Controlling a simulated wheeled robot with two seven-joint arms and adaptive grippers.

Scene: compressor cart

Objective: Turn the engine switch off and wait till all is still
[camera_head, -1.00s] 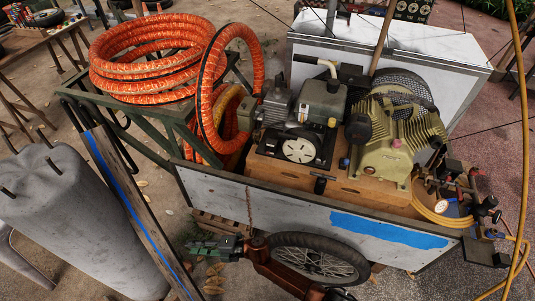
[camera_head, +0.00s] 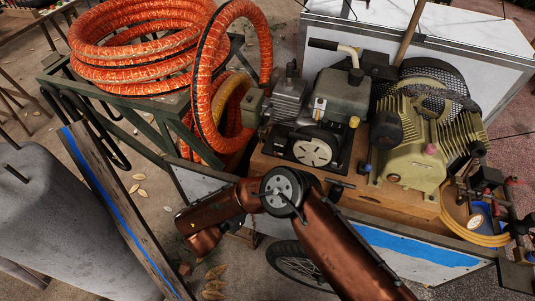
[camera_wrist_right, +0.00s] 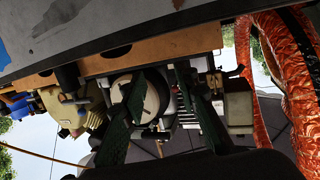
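The engine (camera_head: 342,96) is a grey block with a tank, a bent pipe and a white-and-black round starter cover (camera_head: 312,152), on the cart's wooden deck (camera_head: 400,202). I cannot clearly make out its switch. A green-yellow compressor (camera_head: 415,150) stands to its right. My right arm crosses in front of the cart in the head view; its gripper is not clearly visible there. In the wrist view, which looks upside down, my right gripper (camera_wrist_right: 160,78) has its green fingers apart, with the engine's round cover (camera_wrist_right: 150,98) behind them. My left gripper is not in view.
Coiled orange hoses (camera_head: 150,45) lie on a green rack left of the engine, one loop hanging close beside it. A grey tank (camera_head: 65,235) stands at lower left.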

